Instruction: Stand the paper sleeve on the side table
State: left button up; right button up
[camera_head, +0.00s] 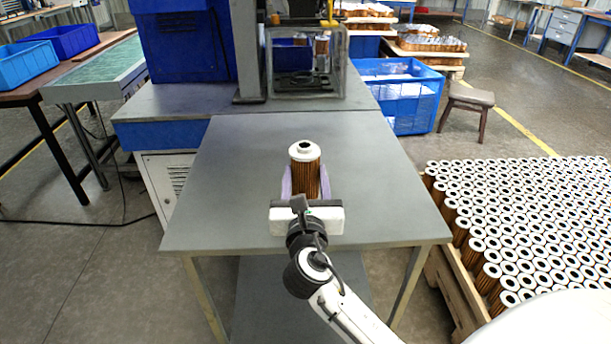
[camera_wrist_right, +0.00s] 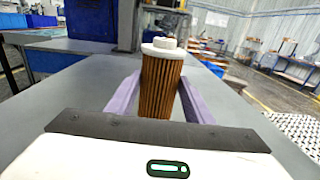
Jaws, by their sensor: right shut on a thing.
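The paper sleeve (camera_head: 305,168) is a brown pleated cylinder with a white cap that has a dark hole in it. It is upright over the grey side table (camera_head: 235,165), near the middle of the top. My right gripper (camera_head: 306,178) is shut on it, with one pale purple finger on each side. In the right wrist view the sleeve (camera_wrist_right: 161,88) stands straight between the fingers. Its bottom end is partly hidden, and I cannot tell whether it touches the table. My left gripper is not in view.
A wooden pallet (camera_head: 452,285) packed with similar white-capped cartridges stands at the right. A machine with a clear-fronted box (camera_head: 340,75) stands behind the table. A blue crate (camera_head: 432,122) and a stool (camera_head: 470,97) are at the back right. The table around the sleeve is clear.

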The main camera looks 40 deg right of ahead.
pick_arm(q)
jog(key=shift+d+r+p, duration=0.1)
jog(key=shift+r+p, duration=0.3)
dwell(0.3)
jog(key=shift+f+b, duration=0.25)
jog(key=shift+b, duration=0.05)
pick_arm(e)
jog(key=shift+f, duration=0.55)
dwell(0.3)
jog(key=o, duration=1.2)
